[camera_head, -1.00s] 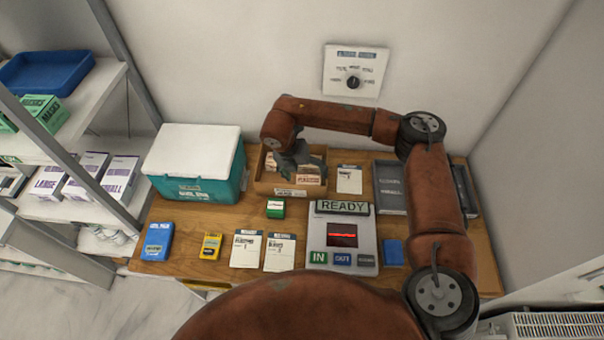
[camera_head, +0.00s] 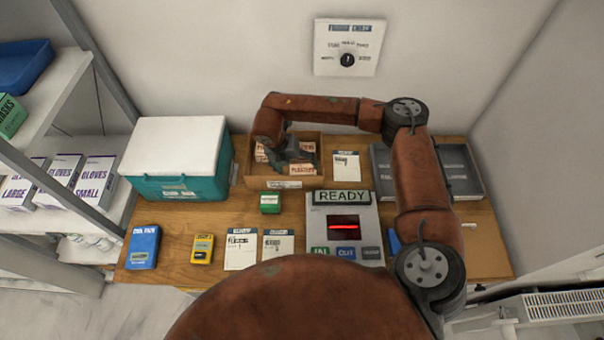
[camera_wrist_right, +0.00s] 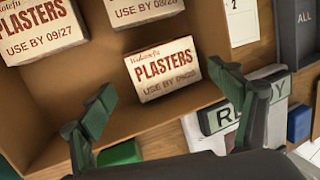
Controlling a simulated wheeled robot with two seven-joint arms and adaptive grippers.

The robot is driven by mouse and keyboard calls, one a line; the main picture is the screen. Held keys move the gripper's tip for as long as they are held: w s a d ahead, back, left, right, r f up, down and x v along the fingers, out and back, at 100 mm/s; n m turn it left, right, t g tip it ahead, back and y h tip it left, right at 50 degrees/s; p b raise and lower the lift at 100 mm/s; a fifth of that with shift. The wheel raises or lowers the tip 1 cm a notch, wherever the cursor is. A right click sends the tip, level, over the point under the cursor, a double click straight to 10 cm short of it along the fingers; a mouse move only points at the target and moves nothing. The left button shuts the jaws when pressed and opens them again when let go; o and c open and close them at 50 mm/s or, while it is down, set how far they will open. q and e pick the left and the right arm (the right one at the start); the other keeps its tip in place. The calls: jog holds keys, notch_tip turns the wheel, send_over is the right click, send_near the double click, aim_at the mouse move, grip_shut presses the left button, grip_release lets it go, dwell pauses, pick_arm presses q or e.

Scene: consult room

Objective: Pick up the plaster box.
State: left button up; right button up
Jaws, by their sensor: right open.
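Several white plaster boxes with red lettering lie in an open cardboard bin (camera_head: 262,183) at the back of the desk. In the right wrist view, one plaster box (camera_wrist_right: 163,69) lies alone near the bin's front wall. A second plaster box (camera_wrist_right: 42,30) is at upper left and a third (camera_wrist_right: 142,10) at the top edge; their dates differ, and the middle box's date is hard to read. My right gripper (camera_head: 290,155) is over the bin. In its wrist view the right gripper (camera_wrist_right: 160,88) is open and empty, fingers either side of the middle box. My left gripper is not visible.
A teal cooler (camera_head: 180,188) stands left of the bin. In front are a small green box (camera_head: 270,203) and a READY scanner (camera_head: 345,222). A card (camera_head: 346,175) and grey trays (camera_head: 455,168) are to the right. Some bare wood shows between items.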

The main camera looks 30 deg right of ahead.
aim_at(301, 171)
jog(key=x, duration=0.4)
jog(key=shift+s+d+f+p, duration=0.1)
jog(key=shift+f+p, duration=0.1)
jog(key=shift+p, duration=0.15)
jog(key=c, duration=0.9)
